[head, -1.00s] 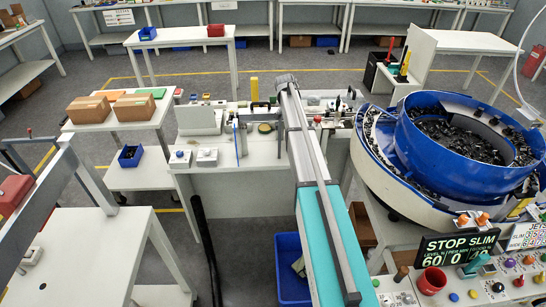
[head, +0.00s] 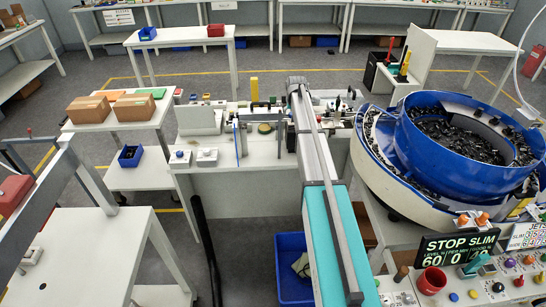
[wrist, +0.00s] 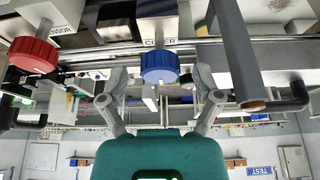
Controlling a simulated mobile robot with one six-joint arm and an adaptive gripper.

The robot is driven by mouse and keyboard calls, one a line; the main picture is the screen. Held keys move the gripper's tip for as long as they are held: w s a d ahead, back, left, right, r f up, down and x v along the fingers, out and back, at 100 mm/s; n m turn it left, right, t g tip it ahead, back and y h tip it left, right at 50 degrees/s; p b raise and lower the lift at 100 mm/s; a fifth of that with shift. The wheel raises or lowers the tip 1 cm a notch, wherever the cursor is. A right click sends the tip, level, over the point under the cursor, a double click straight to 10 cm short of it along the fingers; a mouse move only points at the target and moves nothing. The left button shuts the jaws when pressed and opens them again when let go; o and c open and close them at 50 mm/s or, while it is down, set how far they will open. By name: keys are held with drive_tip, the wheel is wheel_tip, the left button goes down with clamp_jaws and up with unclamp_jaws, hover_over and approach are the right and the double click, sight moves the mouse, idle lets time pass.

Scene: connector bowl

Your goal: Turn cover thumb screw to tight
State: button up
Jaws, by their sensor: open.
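The cover thumb screw is a blue ribbed knob (wrist: 160,66) in the wrist view, below a metal block with a label that reads as COVER. My gripper (wrist: 159,75) is open, with one grey finger on each side of the blue knob in the picture. A gap shows between each fingertip and the knob. I cannot tell whether the knob lies between the fingertips or beyond them in depth. In the head view my arm covers the middle of the bench, and the gripper and the blue knob cannot be made out.
A red knob (wrist: 34,55) by a SENSOR label hangs left of the blue one. A grey bar with a tan end (wrist: 253,104) and a dark handle stand close at right. In the head view a large blue bowl (head: 450,180) with black parts is right of my arm.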

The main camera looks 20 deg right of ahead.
drive_tip(key=shift+d+n+y, duration=0.15)
drive_tip(key=shift+n+y, duration=0.75)
drive_tip(key=shift+n, duration=1.3)
drive_tip(key=n, duration=0.2)
drive_tip(key=n+y, duration=0.1)
drive_tip(key=n, duration=0.1)
drive_tip(key=shift+w+d+n+y, duration=0.1)
drive_tip(key=shift+n+y, duration=0.2)
drive_tip(key=shift+r, duration=0.2)
drive_tip(key=p+v, duration=1.3)
drive_tip(key=v, duration=0.1)
drive_tip(key=s+a+f+m+g+b, duration=0.1)
drive_tip(key=s+a+f+b, duration=0.5)
drive_tip(key=a, duration=0.4)
drive_tip(key=s+a+f+m+g+b, duration=0.1)
drive_tip(key=s+a+f+b, duration=0.6)
drive_tip(key=s+a, duration=0.3)
drive_tip(key=shift+s+f+m+g, duration=0.3)
drive_tip(key=shift+s+f, duration=0.45)
drive_tip(key=shift+f, duration=0.1)
drive_tip(key=s+a+m+h, duration=0.1)
drive_tip(key=s+a, duration=0.4)
drive_tip(key=s, duration=0.4)
drive_tip(key=s+a+m+g+h, duration=0.1)
drive_tip(key=s+a, duration=0.4)
drive_tip(key=s, duration=0.4)
drive_tip(key=shift+s+m+g, duration=0.3)
drive_tip(key=shift+s+m, duration=0.1)
drive_tip(key=shift+f, duration=0.15)
